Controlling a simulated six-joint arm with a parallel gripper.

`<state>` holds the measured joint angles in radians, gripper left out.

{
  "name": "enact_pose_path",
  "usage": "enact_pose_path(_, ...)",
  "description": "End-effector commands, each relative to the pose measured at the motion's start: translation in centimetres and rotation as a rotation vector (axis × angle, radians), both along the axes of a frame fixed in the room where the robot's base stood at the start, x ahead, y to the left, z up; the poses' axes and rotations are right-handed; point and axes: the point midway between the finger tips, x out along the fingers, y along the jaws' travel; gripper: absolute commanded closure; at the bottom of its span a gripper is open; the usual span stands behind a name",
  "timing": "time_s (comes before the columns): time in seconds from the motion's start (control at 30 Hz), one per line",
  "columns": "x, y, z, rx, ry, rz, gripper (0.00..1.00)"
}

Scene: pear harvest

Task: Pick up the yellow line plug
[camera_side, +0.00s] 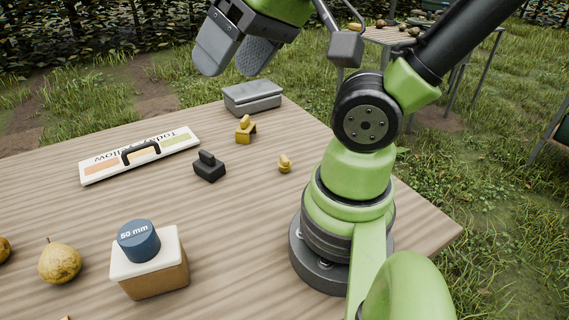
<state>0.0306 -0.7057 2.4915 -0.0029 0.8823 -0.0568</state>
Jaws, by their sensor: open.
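Two small yellow pieces stand on the wooden table. One is a yellow block with a rounded knob on top (246,131), near the grey case. The other is a smaller yellow knob-shaped piece (285,164), closer to my base. I cannot tell for sure which one is the yellow line plug. My gripper (234,61) is high above the back of the table at the top of the view. Its two grey fingers are apart, nothing shows between them, and it touches neither yellow piece.
A black block with a grip (209,168) stands left of the yellow pieces. A white board with a black handle (139,155) lies further left, a grey case (252,97) behind. A blue 50 mm cylinder (139,242) sits on a white-topped brown block (155,279), beside a pear (60,263).

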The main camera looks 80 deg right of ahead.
Motion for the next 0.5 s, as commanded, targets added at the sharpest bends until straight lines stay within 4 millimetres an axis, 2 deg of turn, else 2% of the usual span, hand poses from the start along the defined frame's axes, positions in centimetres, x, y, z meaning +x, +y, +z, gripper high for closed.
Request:
enact_pose_path(0.17, 3.0, -3.9, -2.2, -0.192, 0.106, 0.085, 0.36)
enact_pose_path(0.3, 4.8, -8.7, -5.4, -0.345, 0.233, 0.232, 0.36)
enact_pose_path(0.4, 5.2, -12.2, -8.3, -0.414, 0.323, 0.361, 0.36)
enact_pose_path(0.5, 4.6, -15.6, -11.5, -0.448, 0.404, 0.507, 0.36)
